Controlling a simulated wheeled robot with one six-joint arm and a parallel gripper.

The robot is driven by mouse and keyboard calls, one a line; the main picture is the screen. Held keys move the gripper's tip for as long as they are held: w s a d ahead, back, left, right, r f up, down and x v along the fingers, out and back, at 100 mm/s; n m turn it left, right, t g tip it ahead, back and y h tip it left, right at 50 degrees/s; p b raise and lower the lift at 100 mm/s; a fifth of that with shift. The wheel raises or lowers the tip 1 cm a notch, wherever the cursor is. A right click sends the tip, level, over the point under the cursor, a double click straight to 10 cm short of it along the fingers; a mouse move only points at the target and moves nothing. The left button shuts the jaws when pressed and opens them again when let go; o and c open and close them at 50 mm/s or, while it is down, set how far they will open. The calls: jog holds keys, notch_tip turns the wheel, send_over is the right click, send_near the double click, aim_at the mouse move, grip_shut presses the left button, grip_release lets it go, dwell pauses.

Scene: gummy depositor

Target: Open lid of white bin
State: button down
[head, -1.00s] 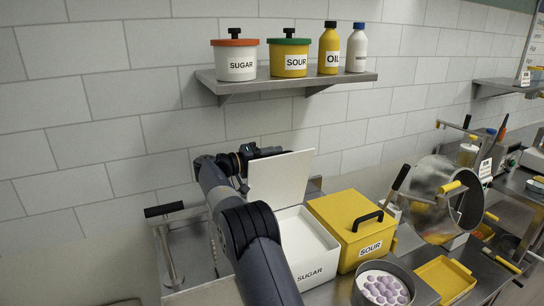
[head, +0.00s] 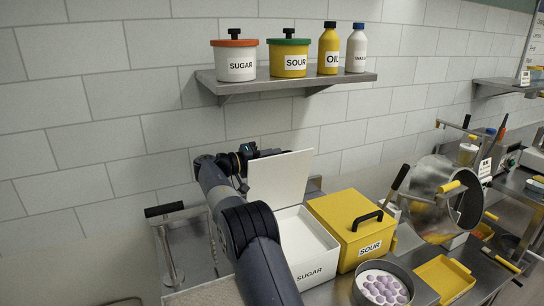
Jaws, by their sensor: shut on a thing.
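The white bin (head: 311,261) labelled SUGAR stands on the counter in the middle of the head view. Its white lid (head: 279,179) is raised, standing nearly upright at the back of the bin, and the bin's inside shows. My gripper (head: 247,156) is at the upper left of the lid, and my arm covers the bin's left side. The gripper is shut on the lid, though its fingertips are small and partly hidden behind the arm.
A yellow SOUR bin (head: 345,236) with a closed lid stands close on the right. A round pan of purple pieces (head: 382,288) and a yellow tray (head: 444,278) are in front. A wall shelf (head: 290,82) with jars and bottles hangs above. A metal sink with a tap (head: 165,245) lies left.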

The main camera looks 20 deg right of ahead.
jog(key=shift+w+f+n+p, duration=0.15)
jog(key=shift+w+n+p, duration=0.35)
jog(key=shift+w+p, duration=0.5)
jog(key=shift+w+f+n+p, duration=0.1)
jog(key=shift+w+n+p, duration=0.4)
jog(key=shift+w+p, duration=0.5)
jog(key=shift+s, duration=0.1)
jog(key=c, duration=1.5)
grip_release()
jog(key=shift+o, duration=0.6)
jog(key=shift+s, duration=0.1)
